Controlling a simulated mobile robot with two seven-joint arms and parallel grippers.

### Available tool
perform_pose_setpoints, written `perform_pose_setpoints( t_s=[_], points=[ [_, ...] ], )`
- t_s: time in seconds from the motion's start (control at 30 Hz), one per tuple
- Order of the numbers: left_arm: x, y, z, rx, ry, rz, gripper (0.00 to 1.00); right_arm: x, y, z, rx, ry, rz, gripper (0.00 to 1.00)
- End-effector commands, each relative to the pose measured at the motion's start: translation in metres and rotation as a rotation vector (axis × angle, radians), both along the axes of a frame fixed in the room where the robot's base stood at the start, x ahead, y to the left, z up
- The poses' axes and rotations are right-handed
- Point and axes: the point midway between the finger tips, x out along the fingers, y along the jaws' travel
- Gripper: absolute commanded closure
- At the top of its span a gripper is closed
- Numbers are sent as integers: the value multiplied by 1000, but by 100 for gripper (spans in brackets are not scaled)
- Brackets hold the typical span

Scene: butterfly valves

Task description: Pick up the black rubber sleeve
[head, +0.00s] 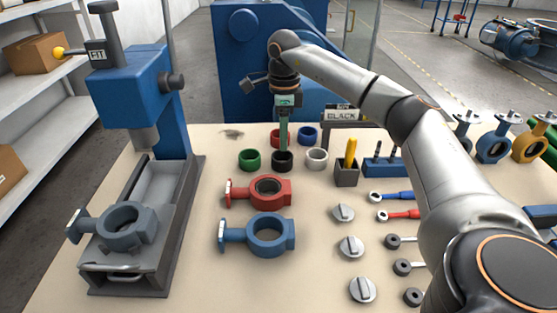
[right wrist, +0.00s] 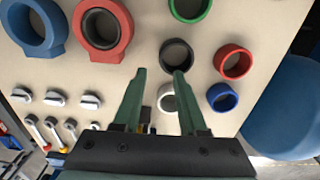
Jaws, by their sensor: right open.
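The black rubber sleeve (head: 283,166) stands on the beige table in the head view, between a green sleeve and a white sleeve. In the right wrist view, the black sleeve (right wrist: 163,53) shows just beyond the open fingers (right wrist: 160,72). The right fingertip overlaps its lower edge and the left fingertip lies to its left. Nothing is held. The exact height gap is hard to tell. My left gripper is not in view.
Close around are the green sleeve (head: 249,159), white sleeve (head: 317,159), blue sleeve (head: 308,135) and a partly hidden red sleeve (head: 275,137). A red valve body (head: 285,193) and blue valve body (head: 267,250) lie in front. A "BLACK" sign (head: 343,115) stands behind, right.

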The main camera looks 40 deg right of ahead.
Motion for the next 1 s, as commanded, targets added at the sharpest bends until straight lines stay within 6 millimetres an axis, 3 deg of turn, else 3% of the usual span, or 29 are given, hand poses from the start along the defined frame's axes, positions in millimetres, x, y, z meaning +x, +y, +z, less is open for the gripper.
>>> perform_pose_setpoints(
  t_s=[0.1, 0.37, 0.63, 0.97, 1.0],
  points=[
    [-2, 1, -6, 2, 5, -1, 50, 0, 0, -23, 0, 1, 0, 59],
    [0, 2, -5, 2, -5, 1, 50, 0, 0, -45, 0, 0, 0, 59],
    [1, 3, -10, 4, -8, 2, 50, 0, 0, -84, 1, 2, 0, 59],
    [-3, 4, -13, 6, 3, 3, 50, 1, 0, -90, 0, -1, 0, 59],
    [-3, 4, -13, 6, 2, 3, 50, 1, 0, -90, 0, -1, 0, 63]
  ],
)
